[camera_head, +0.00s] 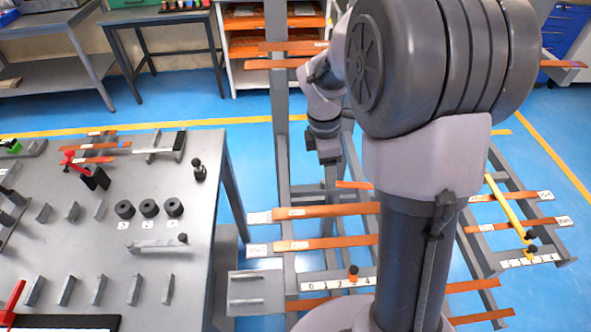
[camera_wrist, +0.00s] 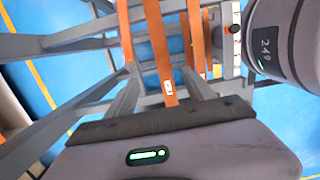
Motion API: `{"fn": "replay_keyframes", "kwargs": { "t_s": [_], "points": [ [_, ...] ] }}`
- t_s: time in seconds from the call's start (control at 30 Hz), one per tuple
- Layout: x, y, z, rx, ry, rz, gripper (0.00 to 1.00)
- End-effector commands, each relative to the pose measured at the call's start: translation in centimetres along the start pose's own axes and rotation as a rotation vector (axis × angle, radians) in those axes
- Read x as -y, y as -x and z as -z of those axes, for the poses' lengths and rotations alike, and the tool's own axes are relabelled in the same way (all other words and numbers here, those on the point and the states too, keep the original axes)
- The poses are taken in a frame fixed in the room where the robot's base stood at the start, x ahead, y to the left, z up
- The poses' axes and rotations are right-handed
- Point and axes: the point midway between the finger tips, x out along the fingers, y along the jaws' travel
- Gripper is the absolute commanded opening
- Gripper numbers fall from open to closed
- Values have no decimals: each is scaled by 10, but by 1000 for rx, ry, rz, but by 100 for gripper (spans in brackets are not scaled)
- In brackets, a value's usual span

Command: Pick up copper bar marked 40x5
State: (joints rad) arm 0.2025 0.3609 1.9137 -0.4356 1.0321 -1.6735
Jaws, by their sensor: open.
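Several flat copper bars lie across a grey rack. In the head view, one upper bar (camera_head: 330,211) and one lower bar (camera_head: 335,242) run left of my arm column, each with a small white mark. I cannot read 40x5 on any of them. My gripper (camera_head: 326,150) hangs above and behind these bars in the head view. In the wrist view my gripper (camera_wrist: 160,68) is open and empty. A copper bar with a white label (camera_wrist: 157,45) shows between its fingers, seemingly beyond them; the gap is unclear.
White tags (camera_head: 259,217) mark rack levels. A yellow bar (camera_head: 507,208) crosses the right rack. The grey worktable (camera_head: 120,205) at left carries black cylinders (camera_head: 149,208) and tools. Rack uprights (camera_head: 281,130) stand close to my arm.

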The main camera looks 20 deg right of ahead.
Motion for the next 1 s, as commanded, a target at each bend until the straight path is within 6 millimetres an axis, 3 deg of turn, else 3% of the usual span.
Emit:
{"fn": "replay_keyframes", "kwargs": {
  "t_s": [0.03, 0.1, 0.3, 0.53, 0.73, 0.93, 1.0],
  "points": [
    [1, -22, 1, -1, -2, 4, 62],
    [2, -46, 2, -1, -3, 4, 62],
    [2, -96, 2, -1, -4, 3, 62],
    [1, -116, 5, -2, -5, 0, 62],
    [1, -156, 11, -2, -6, 1, 62],
    [1, -156, 11, -2, -6, 0, 62],
    [1, -156, 11, -2, -6, 0, 52]
  ]
}}
